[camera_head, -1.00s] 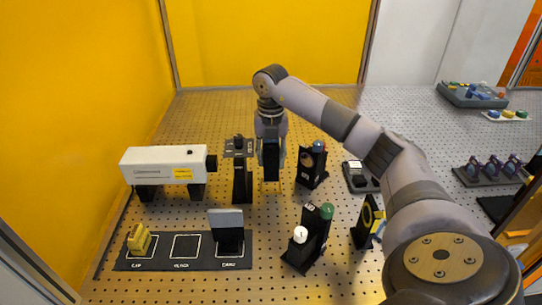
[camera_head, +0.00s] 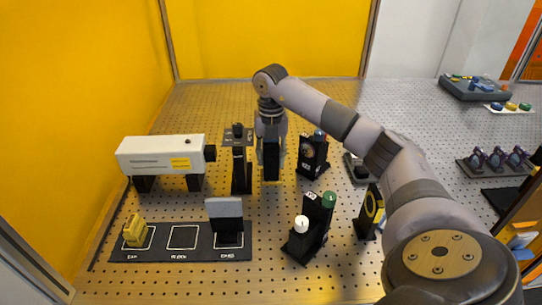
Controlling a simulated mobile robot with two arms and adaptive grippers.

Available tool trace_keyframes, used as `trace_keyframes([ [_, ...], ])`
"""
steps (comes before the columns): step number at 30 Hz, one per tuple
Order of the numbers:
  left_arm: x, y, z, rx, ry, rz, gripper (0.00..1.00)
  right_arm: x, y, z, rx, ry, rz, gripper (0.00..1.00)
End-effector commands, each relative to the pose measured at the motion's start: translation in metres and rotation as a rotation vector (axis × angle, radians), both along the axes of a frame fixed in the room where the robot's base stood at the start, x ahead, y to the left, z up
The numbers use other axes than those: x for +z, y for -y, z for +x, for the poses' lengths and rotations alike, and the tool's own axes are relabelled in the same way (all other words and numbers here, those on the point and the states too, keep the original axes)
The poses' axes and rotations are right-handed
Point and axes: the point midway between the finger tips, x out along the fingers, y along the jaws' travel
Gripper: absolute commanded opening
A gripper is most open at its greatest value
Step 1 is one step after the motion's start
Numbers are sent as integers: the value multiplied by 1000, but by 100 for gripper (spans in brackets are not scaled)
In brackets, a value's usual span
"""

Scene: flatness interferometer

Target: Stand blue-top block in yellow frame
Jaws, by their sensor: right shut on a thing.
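My right gripper (camera_head: 271,160) points straight down over the perforated table, shut on a dark block (camera_head: 271,172). The gripper hides the block's top, so its colour does not show. A faint thin yellow outline shows around the block's lower end, perhaps the yellow frame. I cannot tell whether the block touches the table. My left gripper is out of view.
A black post (camera_head: 241,170) stands close left of the gripper, and a black mount with a blue knob (camera_head: 313,157) close right. A white laser box (camera_head: 160,155) is farther left. A black unit with a green knob (camera_head: 314,222) stands in front.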

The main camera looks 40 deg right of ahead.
Motion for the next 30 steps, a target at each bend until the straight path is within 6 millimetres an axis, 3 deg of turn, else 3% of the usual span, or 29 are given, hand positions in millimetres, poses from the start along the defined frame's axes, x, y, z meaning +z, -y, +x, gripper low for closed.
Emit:
trace_keyframes([
  [17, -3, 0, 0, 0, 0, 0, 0, -7, 0, 0, -1, 1, -1, 0],
  [18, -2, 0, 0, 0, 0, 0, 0, -7, 0, 0, -1, 1, -1, 38],
  [28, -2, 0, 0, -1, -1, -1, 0, -7, 0, 0, 0, 0, 0, 60],
  [30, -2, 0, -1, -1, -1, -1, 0, -7, 0, 0, 0, 0, 0, 60],
])
